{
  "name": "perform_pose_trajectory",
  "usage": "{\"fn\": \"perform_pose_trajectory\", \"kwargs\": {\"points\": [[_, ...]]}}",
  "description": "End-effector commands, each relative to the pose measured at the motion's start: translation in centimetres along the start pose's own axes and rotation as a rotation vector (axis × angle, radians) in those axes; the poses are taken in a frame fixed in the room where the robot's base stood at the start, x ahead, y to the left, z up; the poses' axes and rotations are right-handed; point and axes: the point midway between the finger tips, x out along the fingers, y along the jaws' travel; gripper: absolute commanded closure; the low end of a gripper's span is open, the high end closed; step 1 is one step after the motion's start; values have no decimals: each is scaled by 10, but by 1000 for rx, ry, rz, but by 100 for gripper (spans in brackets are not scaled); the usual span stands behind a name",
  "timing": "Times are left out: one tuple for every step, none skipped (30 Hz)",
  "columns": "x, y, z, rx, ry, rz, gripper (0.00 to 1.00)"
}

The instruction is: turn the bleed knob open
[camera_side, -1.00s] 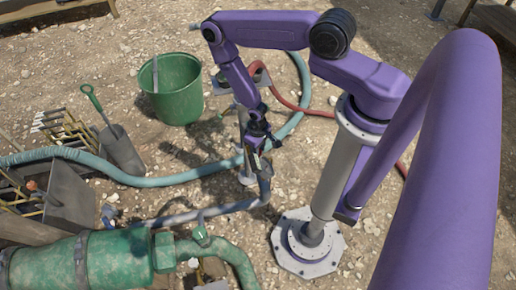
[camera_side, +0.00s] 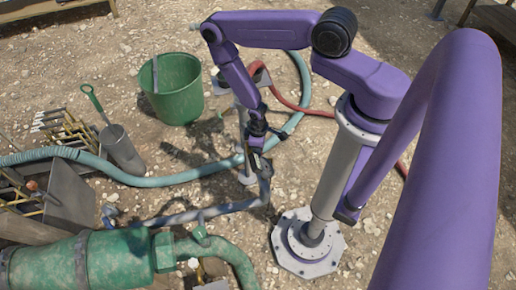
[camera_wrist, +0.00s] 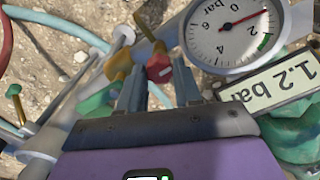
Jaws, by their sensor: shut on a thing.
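A small red knob (camera_wrist: 158,67) sits between the fingertips of my gripper (camera_wrist: 159,78) in the wrist view. My gripper is shut on this knob, with one grey-blue finger on each side. A yellow-brown fitting (camera_wrist: 148,24) stands just beyond the knob. In the side view my gripper (camera_side: 257,140) points down at the upright pipe stand, and the knob is too small to make out there. A round pressure gauge (camera_wrist: 222,48) with a red needle appears upside down to the right of the knob, beside a plate (camera_wrist: 275,88) reading 1.2 bar.
Green pipework (camera_side: 100,258) lies at the lower left, with a blue-green hose (camera_side: 150,181) and a red hose (camera_side: 290,103) near the stand. A green bucket (camera_side: 178,92) stands behind it. Stony ground is open between them.

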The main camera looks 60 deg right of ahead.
Motion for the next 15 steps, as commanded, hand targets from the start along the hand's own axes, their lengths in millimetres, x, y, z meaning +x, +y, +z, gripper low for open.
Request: {"fn": "perform_pose_trajectory", "kwargs": {"points": [[0,0,-1,-3,2,0,97],[0,0,-1,-3,2,0,97],[0,0,-1,-2,2,0,97],[0,0,-1,-2,2,0,97],[0,0,-1,-2,2,0,97],[0,0,-1,-2,2,0,97],[0,0,-1,-2,2,0,97],[0,0,-1,-2,2,0,63],[0,0,-1,-2,3,0,50],[0,0,-1,-2,3,0,41],[0,0,-1,-2,2,0,41],[0,0,0,-2,1,0,41],[0,0,0,-3,1,0,41],[0,0,0,-3,0,-1,41],[0,-1,0,-4,-1,-1,41]]}}
